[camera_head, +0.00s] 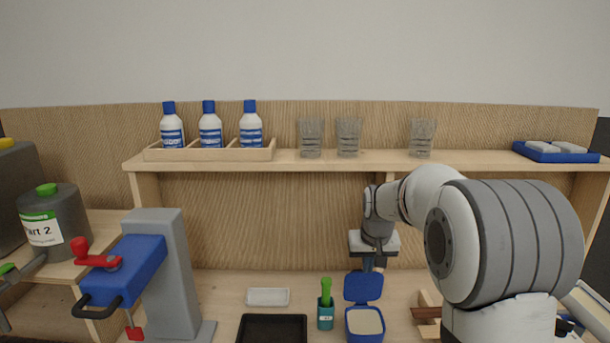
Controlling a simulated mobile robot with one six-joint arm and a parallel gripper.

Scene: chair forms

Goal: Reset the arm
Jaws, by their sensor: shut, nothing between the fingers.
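My arm reaches in from the right over the worktop. My gripper (374,264) hangs down below the arm's wrist, just above the raised blue lid of a small box (364,288). Its fingers look close together with nothing between them. The lower fingertips are partly hidden near the lid, and I cannot tell whether they touch it. The blue box holds something pale.
A shelf (290,160) behind bears white bottles (210,131), glasses (348,139) and a blue tray (556,156). A teal cup (326,314), black tray (272,334) and white dish (267,297) stand left of the box. A blue-grey machine (167,274) stands further left.

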